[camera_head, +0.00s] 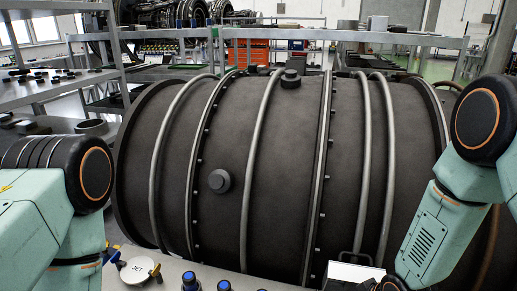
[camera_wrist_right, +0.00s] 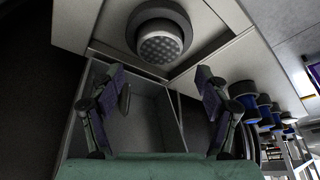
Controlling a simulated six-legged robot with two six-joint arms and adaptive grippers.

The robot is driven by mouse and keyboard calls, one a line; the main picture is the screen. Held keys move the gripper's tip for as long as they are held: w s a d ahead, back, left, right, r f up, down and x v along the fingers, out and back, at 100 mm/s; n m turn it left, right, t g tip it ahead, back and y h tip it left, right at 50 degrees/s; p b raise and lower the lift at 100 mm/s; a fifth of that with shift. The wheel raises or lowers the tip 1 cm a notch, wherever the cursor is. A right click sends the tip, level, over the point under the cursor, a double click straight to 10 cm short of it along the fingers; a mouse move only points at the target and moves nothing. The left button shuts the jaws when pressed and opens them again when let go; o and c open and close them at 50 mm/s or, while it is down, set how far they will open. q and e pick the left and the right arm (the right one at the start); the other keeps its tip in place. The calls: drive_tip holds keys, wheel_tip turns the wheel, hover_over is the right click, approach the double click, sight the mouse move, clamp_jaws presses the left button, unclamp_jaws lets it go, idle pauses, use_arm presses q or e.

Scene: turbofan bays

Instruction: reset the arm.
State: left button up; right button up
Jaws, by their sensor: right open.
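My right arm (camera_head: 437,215) is bent at the right side of the head view, and its lower end runs to the bottom edge. My right gripper (camera_wrist_right: 162,92) shows in the right wrist view with its two fingers spread wide. Nothing is between the fingers, and an open grey compartment (camera_wrist_right: 152,125) lies behind them. My left arm (camera_head: 45,215) is bent at the left side of the head view. Its gripper is outside the picture.
A large dark engine casing (camera_head: 265,165) with pipes fills the middle. A white round disc marked JET (camera_head: 137,270) and several blue-capped items (camera_head: 190,282) are at the bottom. A round perforated fitting (camera_wrist_right: 160,45) lies beyond the right fingers. Metal shelves (camera_head: 45,90) stand left.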

drive_tip(key=shift+s+d, duration=0.15)
drive_tip(key=shift+s, duration=0.2)
drive_tip(key=shift+w+f, duration=0.1)
